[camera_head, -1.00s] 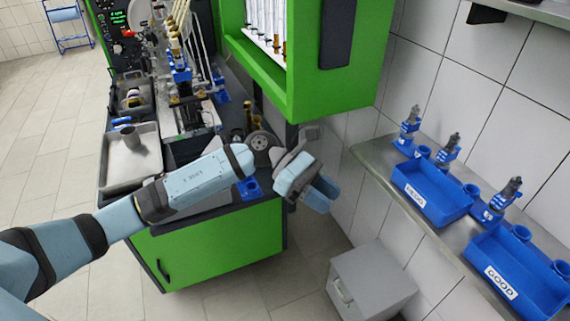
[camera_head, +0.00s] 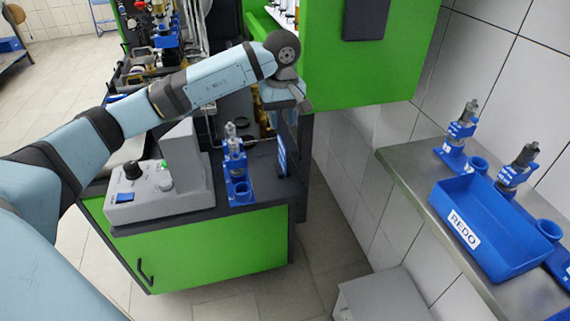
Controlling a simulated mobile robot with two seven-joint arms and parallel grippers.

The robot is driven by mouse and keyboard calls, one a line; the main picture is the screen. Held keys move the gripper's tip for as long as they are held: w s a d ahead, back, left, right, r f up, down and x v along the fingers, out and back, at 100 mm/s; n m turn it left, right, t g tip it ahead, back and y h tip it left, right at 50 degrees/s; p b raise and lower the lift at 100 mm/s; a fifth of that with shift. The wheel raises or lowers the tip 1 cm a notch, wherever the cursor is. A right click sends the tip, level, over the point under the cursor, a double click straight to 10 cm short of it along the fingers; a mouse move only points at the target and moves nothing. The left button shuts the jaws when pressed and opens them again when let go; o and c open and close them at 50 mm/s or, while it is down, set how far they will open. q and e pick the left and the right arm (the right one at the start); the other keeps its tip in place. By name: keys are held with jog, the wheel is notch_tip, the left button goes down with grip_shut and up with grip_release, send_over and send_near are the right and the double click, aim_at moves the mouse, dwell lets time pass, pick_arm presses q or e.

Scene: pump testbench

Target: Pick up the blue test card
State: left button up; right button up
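My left gripper (camera_head: 281,96) is above the right rear part of the green bench, at the end of the arm that comes in from the left. Its fingertips do not show clearly, so I cannot tell its opening. A small upright blue piece with pale markings (camera_head: 281,156), perhaps the blue test card, shows below the gripper at the bench's right edge. I cannot tell whether the gripper touches it. My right gripper is not in view.
A grey control box (camera_head: 158,180) and an injector in a blue stand (camera_head: 236,170) are on the bench top. A blue REDO bin (camera_head: 497,228) is on the metal shelf (camera_head: 425,160) at the right. A green cabinet (camera_head: 370,60) overhangs close to my gripper.

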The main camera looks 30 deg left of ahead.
aim_at(282, 142)
pick_arm(q)
notch_tip(282, 142, down, 10)
jog(key=shift+w+a+r+b, duration=0.1)
jog(key=shift+r+b, duration=0.05)
jog(key=shift+b, duration=0.15)
grip_shut()
